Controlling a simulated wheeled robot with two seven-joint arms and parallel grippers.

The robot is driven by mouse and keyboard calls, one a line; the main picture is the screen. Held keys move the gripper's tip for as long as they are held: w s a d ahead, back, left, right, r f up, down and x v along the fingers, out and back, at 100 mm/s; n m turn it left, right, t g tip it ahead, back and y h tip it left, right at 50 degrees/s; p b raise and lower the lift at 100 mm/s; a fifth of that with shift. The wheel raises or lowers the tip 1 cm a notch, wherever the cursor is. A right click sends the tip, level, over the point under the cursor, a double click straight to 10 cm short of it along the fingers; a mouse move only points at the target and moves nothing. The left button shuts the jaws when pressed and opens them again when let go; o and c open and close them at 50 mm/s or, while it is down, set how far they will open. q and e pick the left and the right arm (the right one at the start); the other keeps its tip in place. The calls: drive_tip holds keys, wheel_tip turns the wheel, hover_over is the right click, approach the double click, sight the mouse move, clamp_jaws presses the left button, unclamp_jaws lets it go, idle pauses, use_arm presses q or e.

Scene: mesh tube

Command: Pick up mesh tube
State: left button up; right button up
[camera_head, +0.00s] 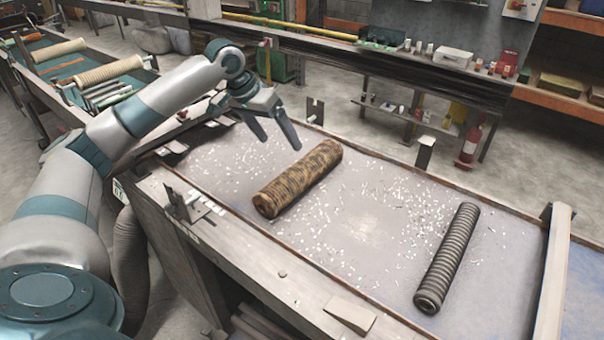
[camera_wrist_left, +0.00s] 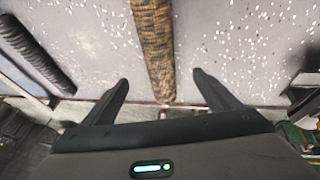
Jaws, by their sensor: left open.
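A brown and black mesh tube (camera_head: 298,180) lies on the grey workbench top in the head view. A second, dark ribbed tube (camera_head: 447,258) lies further right on the same bench. My left gripper (camera_head: 281,142) is open and empty, above the bench at the far end of the brown tube. In the left wrist view, the brown tube (camera_wrist_left: 152,45) runs between the spread fingers (camera_wrist_left: 160,82) but lies beyond their tips. The dark tube (camera_wrist_left: 33,52) shows at the left there. My right gripper is not in view.
The bench top (camera_head: 365,225) is strewn with small white scraps. Upright metal brackets (camera_head: 425,151) stand on its far edge. A raised pale beam (camera_head: 553,270) crosses its right end. A wooden block (camera_head: 350,315) sits on the near rail. More tubes (camera_head: 108,72) lie at far left.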

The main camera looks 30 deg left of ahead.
sight(297, 165)
use_arm(q)
drive_tip(key=p+x, duration=0.2)
drive_tip(key=x, duration=0.7)
drive_tip(key=shift+f, duration=0.1)
drive_tip(key=shift+p, duration=0.3)
drive_tip(key=shift+w+d+f+p, duration=0.25)
drive_tip(key=shift+f+p, duration=0.1)
drive_tip(key=shift+p, duration=0.1)
drive_tip(key=p+x, duration=0.2)
drive_tip(key=x, duration=0.1)
drive_tip(key=shift+w+d+f, duration=0.1)
drive_tip(key=shift+w+f, duration=0.05)
drive_tip(key=shift+f, duration=0.5)
drive_tip(key=shift+w+r, duration=0.1)
drive_tip(key=c, duration=1.5)
drive_tip(key=shift+o, duration=0.2)
